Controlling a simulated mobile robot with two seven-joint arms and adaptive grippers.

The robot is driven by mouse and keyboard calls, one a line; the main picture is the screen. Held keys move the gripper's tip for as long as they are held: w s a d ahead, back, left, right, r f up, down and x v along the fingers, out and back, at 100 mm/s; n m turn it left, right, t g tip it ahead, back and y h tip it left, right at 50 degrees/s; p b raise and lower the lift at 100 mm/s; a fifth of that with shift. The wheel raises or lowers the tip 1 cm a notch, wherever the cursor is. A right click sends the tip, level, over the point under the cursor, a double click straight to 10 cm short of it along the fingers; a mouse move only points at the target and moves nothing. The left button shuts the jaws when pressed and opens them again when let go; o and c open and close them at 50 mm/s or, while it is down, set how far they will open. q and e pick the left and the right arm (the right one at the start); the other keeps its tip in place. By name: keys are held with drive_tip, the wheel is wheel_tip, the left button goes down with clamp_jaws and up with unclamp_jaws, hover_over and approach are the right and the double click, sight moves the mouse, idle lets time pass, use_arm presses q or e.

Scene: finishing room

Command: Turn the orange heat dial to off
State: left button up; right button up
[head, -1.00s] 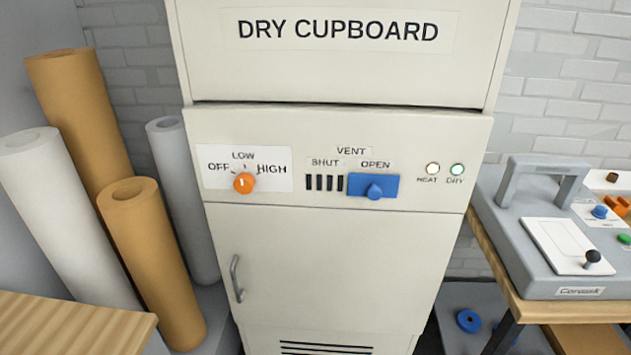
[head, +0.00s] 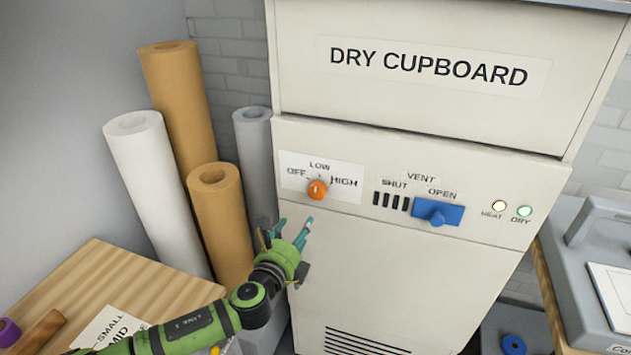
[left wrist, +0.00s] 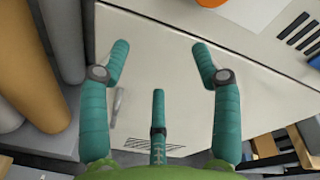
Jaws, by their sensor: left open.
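The orange heat dial (head: 317,189) sits on a white label plate (head: 345,178) marked OFF, LOW and HIGH, on the front of the dry cupboard (head: 430,120). Its white mark looks upright, near LOW. In the left wrist view the dial (left wrist: 210,2) is cut off at the top edge. My left gripper (head: 287,232) is open and empty, below and a little left of the dial, apart from it. In the left wrist view its teal fingers (left wrist: 160,62) are spread in front of the cupboard door. My right gripper is not in view.
The blue vent slider (head: 437,211) is right of the dial, at the OPEN side. Heat (head: 499,206) and dry (head: 524,211) lamps are lit. Paper rolls (head: 220,215) stand left of the cupboard. A wooden table (head: 120,275) is at lower left and a grey machine (head: 590,265) at right.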

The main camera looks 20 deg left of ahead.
use_arm(q)
drive_tip(key=m+t+h, duration=0.1)
drive_tip(key=m, duration=0.1)
approach(314, 193)
drive_tip(key=w, duration=0.3)
drive_tip(key=shift+w+d+f+p, duration=0.15)
drive_tip(key=shift+w+p, duration=0.2)
drive_tip(key=shift+w, duration=0.75)
drive_tip(key=shift+w+d+r+p, duration=0.1)
drive_tip(key=shift+w+p, duration=0.25)
drive_tip(key=shift+w, duration=0.75)
drive_tip(key=shift+w+d+f+p, duration=0.15)
drive_tip(key=shift+w+p, duration=0.2)
drive_tip(key=shift+w, duration=0.8)
drive_tip(key=shift+r, duration=0.1)
drive_tip(key=c, duration=1.1)
